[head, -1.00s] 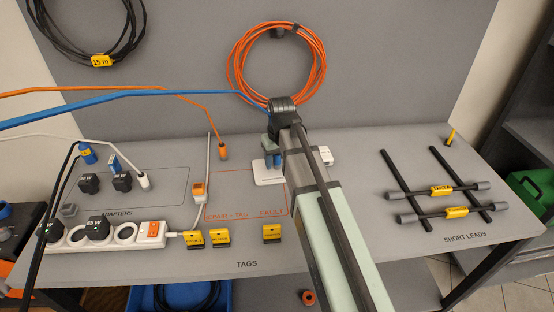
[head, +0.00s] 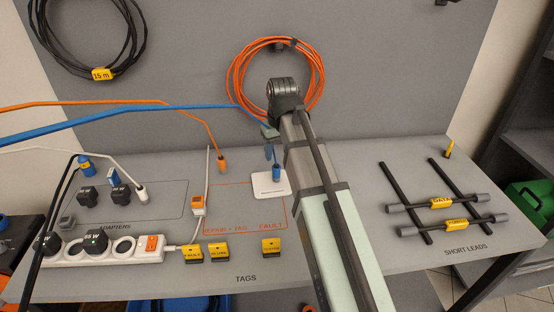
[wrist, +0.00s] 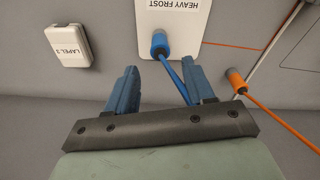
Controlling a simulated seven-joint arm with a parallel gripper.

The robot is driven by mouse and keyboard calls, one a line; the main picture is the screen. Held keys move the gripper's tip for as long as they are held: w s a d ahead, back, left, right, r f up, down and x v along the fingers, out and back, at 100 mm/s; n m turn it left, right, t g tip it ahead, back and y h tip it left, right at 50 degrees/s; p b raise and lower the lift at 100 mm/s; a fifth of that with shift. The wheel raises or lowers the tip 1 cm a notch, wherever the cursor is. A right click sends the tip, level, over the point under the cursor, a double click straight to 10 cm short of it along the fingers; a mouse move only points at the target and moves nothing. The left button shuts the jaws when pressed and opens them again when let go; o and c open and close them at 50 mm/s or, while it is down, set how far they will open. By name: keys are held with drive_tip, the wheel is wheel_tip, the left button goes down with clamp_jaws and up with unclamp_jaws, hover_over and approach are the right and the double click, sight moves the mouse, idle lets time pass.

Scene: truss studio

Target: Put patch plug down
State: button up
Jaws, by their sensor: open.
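A blue plug (head: 276,173) on a blue cable (head: 130,112) stands on a white card (head: 268,190) at the back of the red-outlined area. In the wrist view the plug (wrist: 159,44) is on the same card (wrist: 185,18), marked HEAVY FROST. My gripper (head: 268,151) is above and slightly left of the plug in the head view. In the wrist view my gripper (wrist: 160,82) has its two blue fingers apart with no plug between them. The plug is beyond the fingertips, and its cable runs back toward the right finger.
An orange plug (head: 222,166) stands left of the card; its cable (wrist: 270,115) runs close by my right finger in the wrist view. A white LAPEL 3 box (wrist: 68,44) is nearby. Yellow tags (head: 219,251), a power strip (head: 110,251) and short leads (head: 440,203) lie around.

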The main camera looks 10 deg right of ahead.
drive_tip(key=shift+s+r, duration=0.1)
drive_tip(key=shift+r, duration=1.05)
drive_tip(key=shift+o, duration=0.4)
drive_tip(key=s+a+n+g, duration=0.1)
drive_tip(key=s+a+n, duration=0.2)
drive_tip(key=a, duration=1.5)
drive_tip(key=s+a+n, duration=0.4)
drive_tip(key=a, duration=1.5)
drive_tip(key=n, duration=0.5)
hover_over(139, 189)
wheel_tip(139, 189, down, 13)
drive_tip(key=n, duration=0.6)
drive_tip(key=shift+f, duration=0.1)
